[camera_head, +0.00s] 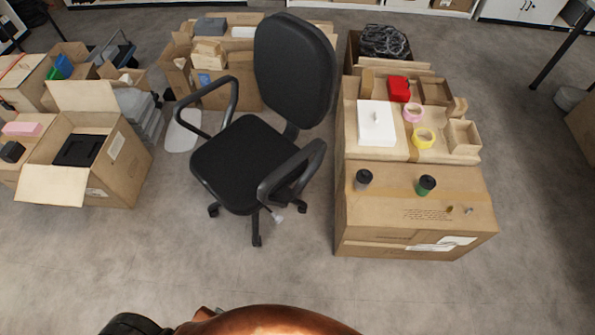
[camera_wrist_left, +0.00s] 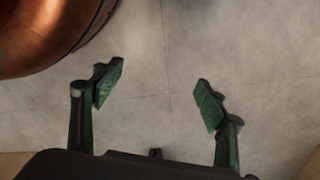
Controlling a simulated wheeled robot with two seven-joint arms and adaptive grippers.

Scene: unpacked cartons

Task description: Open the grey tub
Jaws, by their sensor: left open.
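A small grey tub (camera_head: 363,179) with a darker top stands upright on the near left part of the large cardboard carton in the head view. It is too small there to tell how its lid sits. My left gripper (camera_wrist_left: 156,88) shows in the left wrist view, with its two green-padded fingers apart and nothing between them. The tub is not in the wrist view, and neither gripper is recognisable in the head view.
A green tub with a black lid (camera_head: 426,186) stands right of the grey one. Behind are a white box (camera_head: 377,124), tape rolls and a red item (camera_head: 399,88). An office chair (camera_head: 243,163) stands left of the large carton (camera_head: 400,240). The floor in front is clear.

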